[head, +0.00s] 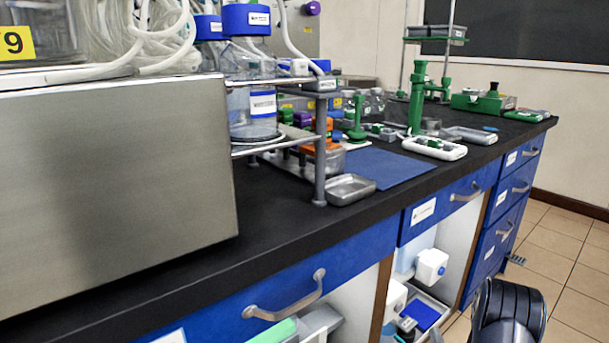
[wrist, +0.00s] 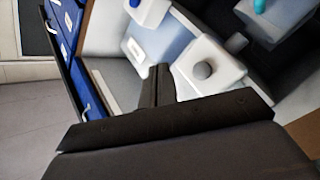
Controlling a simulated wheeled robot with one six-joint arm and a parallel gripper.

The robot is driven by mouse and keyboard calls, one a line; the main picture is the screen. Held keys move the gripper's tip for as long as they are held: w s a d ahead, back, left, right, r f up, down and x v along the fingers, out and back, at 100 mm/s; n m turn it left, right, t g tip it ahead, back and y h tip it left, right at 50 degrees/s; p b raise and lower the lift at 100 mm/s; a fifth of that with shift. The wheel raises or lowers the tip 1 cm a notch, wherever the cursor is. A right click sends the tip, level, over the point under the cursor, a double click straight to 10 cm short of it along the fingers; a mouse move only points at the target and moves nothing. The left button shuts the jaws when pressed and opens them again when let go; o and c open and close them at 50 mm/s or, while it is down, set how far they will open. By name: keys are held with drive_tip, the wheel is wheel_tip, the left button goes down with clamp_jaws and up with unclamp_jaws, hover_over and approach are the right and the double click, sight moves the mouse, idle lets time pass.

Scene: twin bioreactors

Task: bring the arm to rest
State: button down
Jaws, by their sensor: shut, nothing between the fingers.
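My gripper (wrist: 160,72) shows in the wrist view with its two dark fingers together and nothing between them. It points toward the open shelf space under the bench, where a white container with a grey knob (wrist: 205,72) appears just right of the fingertips. I cannot tell whether the fingers touch anything there. In the head view a black rounded part of my arm (head: 510,312) shows at the bottom right, in front of the bench. The gripper itself is not visible in the head view.
The black bench (head: 270,240) has blue drawers with handles (head: 290,300). White containers (head: 430,266) stand in the open space below. A blue mat (head: 385,168) and metal tray (head: 350,188) lie on top. A large steel box (head: 120,200) fills the left. Tiled floor (head: 575,245) is clear at right.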

drive_tip(key=shift+s+d, duration=0.15)
drive_tip(key=shift+s, duration=0.1)
